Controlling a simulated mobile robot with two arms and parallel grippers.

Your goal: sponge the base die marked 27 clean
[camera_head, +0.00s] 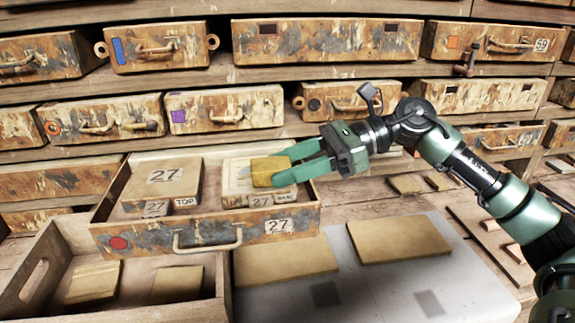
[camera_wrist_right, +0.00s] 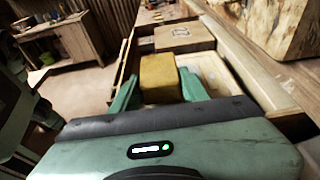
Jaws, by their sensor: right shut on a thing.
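The base die (camera_head: 236,190), a pale block marked 27 and BASE, lies in the right half of an open drawer (camera_head: 210,237), also marked 27. My right gripper (camera_head: 283,168) is shut on a yellow sponge (camera_head: 266,171) and holds it at the die's top; I cannot tell whether they touch. In the right wrist view the sponge (camera_wrist_right: 159,78) sits between the green fingers, with the pale die (camera_wrist_right: 213,75) beneath and to the right. The top die (camera_head: 163,185), marked 27 and TOP, lies in the drawer's left half. My left gripper is not in view.
A wooden crate (camera_head: 50,285) with tan tiles stands at front left. Tan slabs (camera_head: 398,239) lie on a grey sheet (camera_head: 400,290) at front right. Racks of closed, worn drawers (camera_head: 225,109) fill the back.

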